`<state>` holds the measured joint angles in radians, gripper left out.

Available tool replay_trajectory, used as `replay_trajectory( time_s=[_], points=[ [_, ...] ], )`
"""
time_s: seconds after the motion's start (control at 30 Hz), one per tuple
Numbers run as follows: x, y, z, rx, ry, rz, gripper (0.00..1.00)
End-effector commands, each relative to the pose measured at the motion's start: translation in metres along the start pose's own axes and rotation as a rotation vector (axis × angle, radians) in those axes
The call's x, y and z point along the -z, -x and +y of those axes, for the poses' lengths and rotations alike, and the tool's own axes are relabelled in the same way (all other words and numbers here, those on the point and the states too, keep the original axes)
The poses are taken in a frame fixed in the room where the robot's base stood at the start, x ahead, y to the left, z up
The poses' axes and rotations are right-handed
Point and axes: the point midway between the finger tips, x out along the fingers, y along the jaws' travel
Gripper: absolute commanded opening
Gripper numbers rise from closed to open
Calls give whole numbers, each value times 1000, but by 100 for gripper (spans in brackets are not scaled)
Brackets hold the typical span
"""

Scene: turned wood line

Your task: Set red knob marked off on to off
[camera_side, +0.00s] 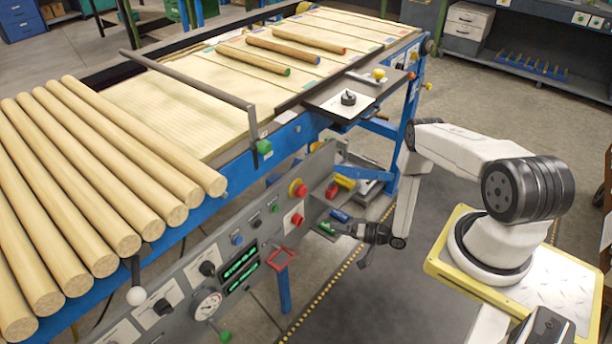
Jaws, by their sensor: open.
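A red knob (297,219) sits on a white plate on the sloping grey control panel (187,268). Its off and on marks are too small to read, and I cannot tell which way it points. A red mushroom button (299,187) with a yellow surround is just above it. My gripper (336,229) is open and empty, to the right of the red knob and apart from it. Its fingers point left toward the panel.
Black knobs, a gauge (207,305) and green displays (240,268) fill the panel's lower left. A red square frame (281,258) juts below the red knob. Thick wooden rods (110,170) lie above the panel. Coloured items on a shelf (352,197) sit behind my gripper.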

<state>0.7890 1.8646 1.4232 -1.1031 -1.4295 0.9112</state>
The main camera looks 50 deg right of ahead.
Motion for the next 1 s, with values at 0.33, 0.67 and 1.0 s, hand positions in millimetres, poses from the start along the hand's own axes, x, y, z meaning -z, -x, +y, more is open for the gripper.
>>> replay_trajectory(
  time_s=[0.33,0.67,1.0],
  points=[
    [3,-36,-7,3,3,-3,87],
    [7,-80,-16,3,2,-2,87],
    [11,-114,-20,1,0,0,87]
  ],
)
